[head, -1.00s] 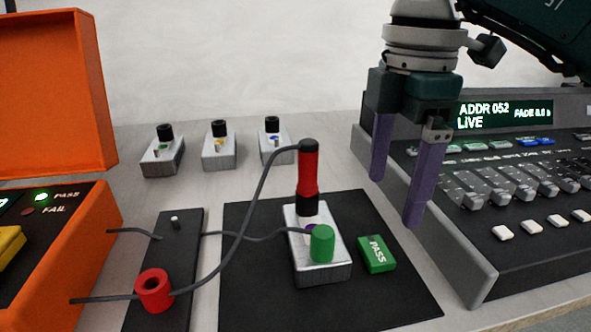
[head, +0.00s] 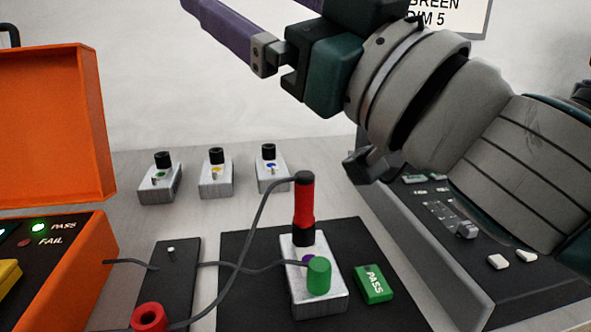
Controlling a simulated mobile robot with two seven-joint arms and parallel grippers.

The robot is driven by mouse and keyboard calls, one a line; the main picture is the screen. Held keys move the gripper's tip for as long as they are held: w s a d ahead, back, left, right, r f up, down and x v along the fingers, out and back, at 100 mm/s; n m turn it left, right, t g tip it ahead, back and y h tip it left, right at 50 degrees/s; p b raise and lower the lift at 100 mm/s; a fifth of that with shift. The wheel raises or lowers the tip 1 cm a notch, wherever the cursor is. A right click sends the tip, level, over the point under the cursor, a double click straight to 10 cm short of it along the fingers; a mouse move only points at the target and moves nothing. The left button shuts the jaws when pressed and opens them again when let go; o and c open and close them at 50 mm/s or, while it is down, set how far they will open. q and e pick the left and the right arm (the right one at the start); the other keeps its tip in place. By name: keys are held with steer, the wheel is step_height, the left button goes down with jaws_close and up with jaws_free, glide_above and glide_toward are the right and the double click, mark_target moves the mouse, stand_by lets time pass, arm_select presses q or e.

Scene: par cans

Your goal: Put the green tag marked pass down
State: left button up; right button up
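The green tag marked PASS (head: 374,284) lies flat on the black mat (head: 250,304), to the right of a small metal box (head: 318,304) with a green knob and a red-and-black plug standing in it. My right gripper (head: 258,12) is raised high against the wall, well above and away from the tag. Its purple fingers point up and left, spread apart, with nothing seen between them. Their tips run out of the top of the view. My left gripper is not in view.
An orange tester case (head: 60,268) with a lit green PASS light stands at left. Three small metal boxes (head: 215,180) stand behind the mat. A lighting console (head: 445,265) is at right, partly hidden by my arm. A dark cable crosses the mat's left side.

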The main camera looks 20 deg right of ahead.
steer(key=s+d+f+m+g+h, duration=0.3)
steer(key=d+f+m+g+h, duration=0.15)
steer(key=f, duration=0.55)
steer(key=s+d+f+m+g+h, duration=0.35)
steer(key=d+f+h, duration=0.25)
steer(key=f, duration=0.3)
steer(key=s+a+f+n+g+y, duration=0.1)
steer(key=s+f+g, duration=0.3)
steer(key=s, duration=0.4)
steer(key=s+a+f+n+g+y, duration=0.1)
steer(key=s+a+f+n+g, duration=0.1)
steer(key=s+f+g, duration=0.3)
steer(key=s+f, duration=0.1)
steer(key=s, duration=0.2)
steer(key=shift+s+y, duration=0.15)
steer(key=shift+y, duration=0.2)
steer(key=shift+a, duration=0.1)
